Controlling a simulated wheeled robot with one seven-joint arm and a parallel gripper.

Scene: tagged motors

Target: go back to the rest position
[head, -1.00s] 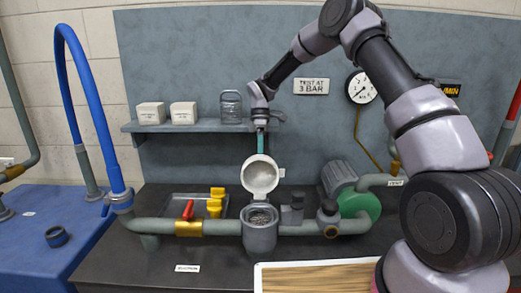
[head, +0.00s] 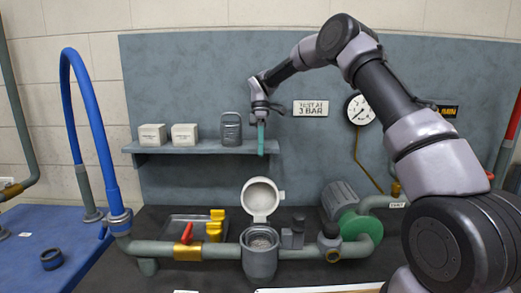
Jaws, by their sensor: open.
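My gripper (head: 261,137) hangs at the end of my arm by the right end of the wall shelf, with teal fingers pointing down. It is open, though the gap between the fingers is hard to see from here. Nothing shows held in it. It is above the open strainer pot (head: 261,253), whose white lid (head: 262,197) stands tipped up behind the pot's mouth. My arm reaches in from the right side of the picture.
The grey shelf (head: 205,149) carries two white boxes (head: 152,135) and a grey canister (head: 230,129) left of my gripper. A pipe with a red-handled valve (head: 187,236), a green motor (head: 355,226) and a blue hose (head: 95,130) stand below and around. A gauge (head: 360,110) hangs right.

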